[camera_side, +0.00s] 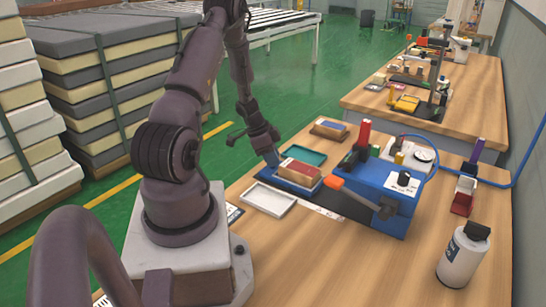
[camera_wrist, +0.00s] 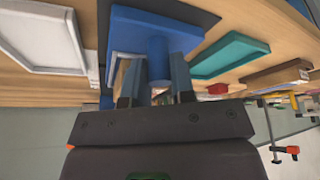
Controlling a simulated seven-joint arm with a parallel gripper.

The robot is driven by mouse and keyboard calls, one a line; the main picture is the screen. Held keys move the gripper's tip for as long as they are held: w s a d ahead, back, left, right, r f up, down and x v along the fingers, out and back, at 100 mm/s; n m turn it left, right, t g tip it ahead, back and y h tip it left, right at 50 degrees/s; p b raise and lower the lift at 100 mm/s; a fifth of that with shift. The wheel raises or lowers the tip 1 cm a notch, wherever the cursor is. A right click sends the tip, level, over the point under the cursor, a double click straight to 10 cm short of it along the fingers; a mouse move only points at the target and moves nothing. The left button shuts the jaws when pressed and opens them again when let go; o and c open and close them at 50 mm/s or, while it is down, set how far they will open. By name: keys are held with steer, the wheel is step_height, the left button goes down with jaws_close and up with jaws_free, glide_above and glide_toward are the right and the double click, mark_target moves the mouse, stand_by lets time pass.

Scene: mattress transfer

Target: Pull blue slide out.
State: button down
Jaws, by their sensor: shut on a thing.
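The blue slide (camera_side: 292,181) lies on the table in front of a blue machine (camera_side: 385,190), with a red-brown and tan block (camera_side: 301,170) on it. My gripper (camera_side: 273,158) is at the slide's near-arm end. The block is mostly hidden in the wrist view.
A white tray (camera_side: 251,201) lies on one side of the slide and a teal tray (camera_side: 322,155) on the other. An orange-handled lever (camera_side: 350,193) sticks out from the machine. A white bottle (camera_side: 462,258) and a red holder (camera_side: 463,197) stand at right.

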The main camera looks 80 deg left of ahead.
steer(key=c, duration=1.3)
jaws_free()
steer(key=shift+s+a, duration=0.3)
steer(key=shift+o, duration=0.3)
steer(key=shift+w, duration=0.1)
steer(key=shift+d, duration=0.1)
steer(key=shift+r, duration=0.1)
steer(key=v, duration=1.3)
steer(key=shift+n, duration=0.3)
